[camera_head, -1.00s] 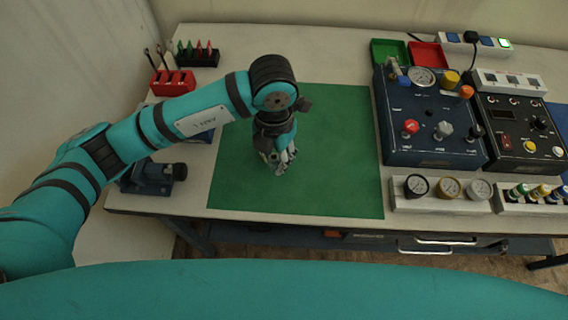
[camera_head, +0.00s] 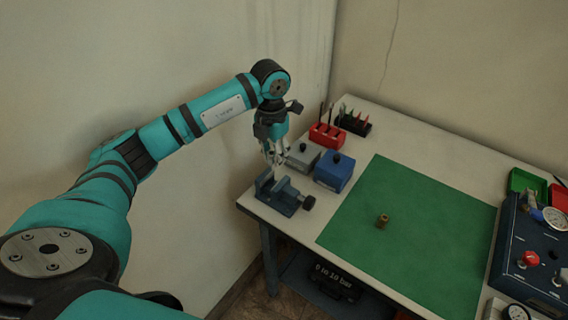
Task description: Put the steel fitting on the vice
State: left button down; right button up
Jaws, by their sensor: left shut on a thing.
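The vice (camera_head: 281,195) is a dark blue-grey bench vice at the table's left front corner. My left gripper (camera_head: 276,160) points down just above and behind the vice. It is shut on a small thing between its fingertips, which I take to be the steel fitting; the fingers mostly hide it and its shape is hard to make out. The held thing appears apart from the vice. My right gripper is not in view.
A brass-coloured fitting (camera_head: 383,220) stands on the green mat (camera_head: 420,240). A grey box (camera_head: 303,158) and a blue box (camera_head: 334,172) stand close behind the vice. A red holder (camera_head: 327,136) with tools is farther back. Gauge panels stand at the right.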

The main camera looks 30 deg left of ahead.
pick_arm(q)
jog(key=shift+w+d, duration=0.1)
jog(key=shift+f, duration=0.1)
jog(key=shift+f+b, duration=0.5)
jog(key=shift+b, duration=0.05)
notch_tip(320, 180, down, 3)
jog(key=shift+f+b, duration=0.15)
jog(key=shift+b, duration=1)
jog(key=shift+f, duration=0.3)
jog(key=shift+f+b, duration=0.1)
jog(key=shift+b, duration=0.3)
